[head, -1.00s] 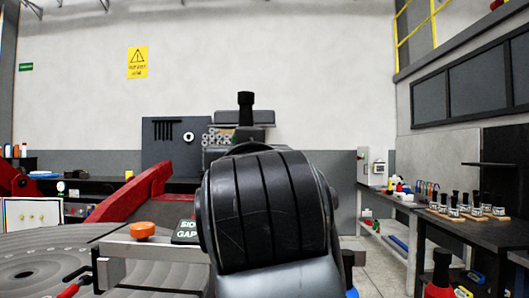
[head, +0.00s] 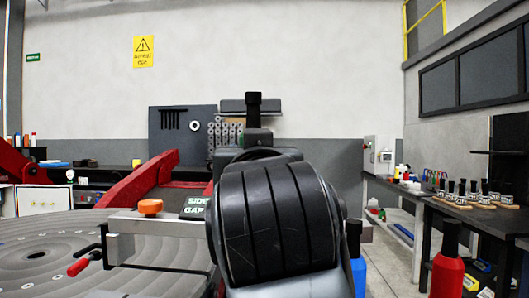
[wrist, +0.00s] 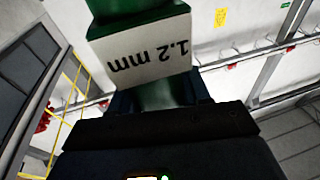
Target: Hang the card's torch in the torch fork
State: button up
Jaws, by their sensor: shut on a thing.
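In the wrist view my gripper (wrist: 160,112) is shut on a green torch (wrist: 150,93) with a white label reading "1.2 mm", upside down in that view. Its far end runs out of the top of the picture. In the head view my own arm fills the middle and hides my gripper's jaws. A black upright piece (head: 253,108) shows above the arm; I cannot tell whether it is part of the held torch. A red torch-like body (head: 448,268) and a blue one (head: 358,275), both with black necks, stand at the right. I cannot make out the torch fork or the card.
A round grooved table (head: 50,250) lies at the left, with a red-tipped lever (head: 80,266) and a bar with an orange knob (head: 150,206) at its edge. A bench (head: 480,212) with several small stands is at the right.

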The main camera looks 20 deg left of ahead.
notch_tip(320, 180, down, 13)
jog(key=b, duration=0.8)
dwell(1.6)
jog(key=shift+s, duration=0.1)
jog(key=s+d+p, duration=0.1)
jog(key=s+d, duration=0.1)
jog(key=s, duration=0.8)
jog(key=shift+s+d+p, duration=0.3)
jog(key=shift+d+p, duration=0.05)
dwell(0.7)
